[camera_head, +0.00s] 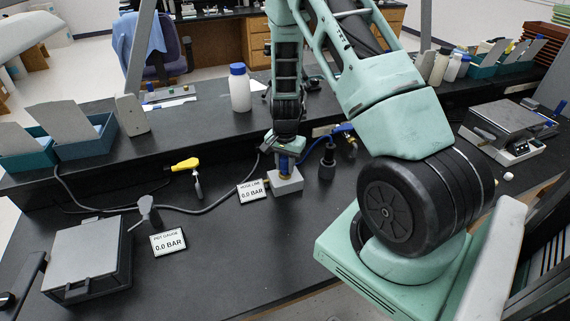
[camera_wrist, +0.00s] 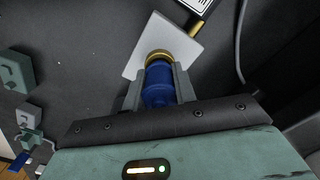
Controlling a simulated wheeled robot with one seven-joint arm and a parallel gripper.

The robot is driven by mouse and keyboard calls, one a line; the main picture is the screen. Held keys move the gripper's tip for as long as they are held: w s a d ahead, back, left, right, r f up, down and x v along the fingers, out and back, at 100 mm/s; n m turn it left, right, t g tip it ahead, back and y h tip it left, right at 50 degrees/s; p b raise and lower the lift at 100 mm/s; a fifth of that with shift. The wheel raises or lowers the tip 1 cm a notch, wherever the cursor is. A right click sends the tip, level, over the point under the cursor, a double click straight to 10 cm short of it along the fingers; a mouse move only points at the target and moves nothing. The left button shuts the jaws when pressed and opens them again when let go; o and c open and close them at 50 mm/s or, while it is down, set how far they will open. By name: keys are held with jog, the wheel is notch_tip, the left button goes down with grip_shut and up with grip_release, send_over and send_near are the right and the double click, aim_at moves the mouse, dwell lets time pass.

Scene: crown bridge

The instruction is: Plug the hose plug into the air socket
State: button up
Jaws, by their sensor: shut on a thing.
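My gripper (camera_head: 285,158) points down over the small grey block (camera_head: 288,186) on the dark bench. It is shut on the blue hose plug (camera_wrist: 159,88), with one finger on each side of it in the wrist view. A brass ring, seemingly the air socket (camera_wrist: 158,56), shows at the plug's tip, against the pale block. The plug is in line with the ring and very close to it or touching; I cannot tell how deep it sits. A blue hose (camera_head: 318,142) curves off to the right. The hose line sign (camera_head: 251,190) beside the block reads 0.0 BAR.
A dark grey box (camera_head: 88,258) and a pot gauge sign (camera_head: 168,242) reading 0.0 BAR stand at the left. A yellow-handled valve (camera_head: 186,165) and cable lie behind them. A black fitting (camera_head: 327,162) stands right of the block. The front middle of the bench is clear.

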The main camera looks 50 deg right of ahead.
jog(key=shift+s+a+f+b, duration=0.15)
jog(key=shift+s+f+b, duration=0.05)
jog(key=shift+f+b, duration=0.75)
dwell(0.8)
jog(key=shift+r+p, duration=0.45)
jog(key=shift+p, duration=0.45)
dwell(0.3)
jog(key=shift+r, duration=0.1)
jog(key=shift+w+r+p, duration=0.15)
jog(key=shift+r+p, duration=0.15)
jog(key=shift+r, duration=0.15)
jog(key=shift+w+r, duration=0.1)
dwell(0.4)
jog(key=shift+f+b, duration=0.4)
jog(key=shift+f, duration=0.15)
dwell(1.0)
jog(key=shift+s+f+b, duration=0.3)
jog(key=shift+f+b, duration=0.35)
jog(key=shift+f, duration=0.15)
dwell(0.4)
jog(key=shift+r, duration=0.1)
jog(key=shift+w+r+p, duration=0.3)
jog(key=shift+r+p, duration=0.65)
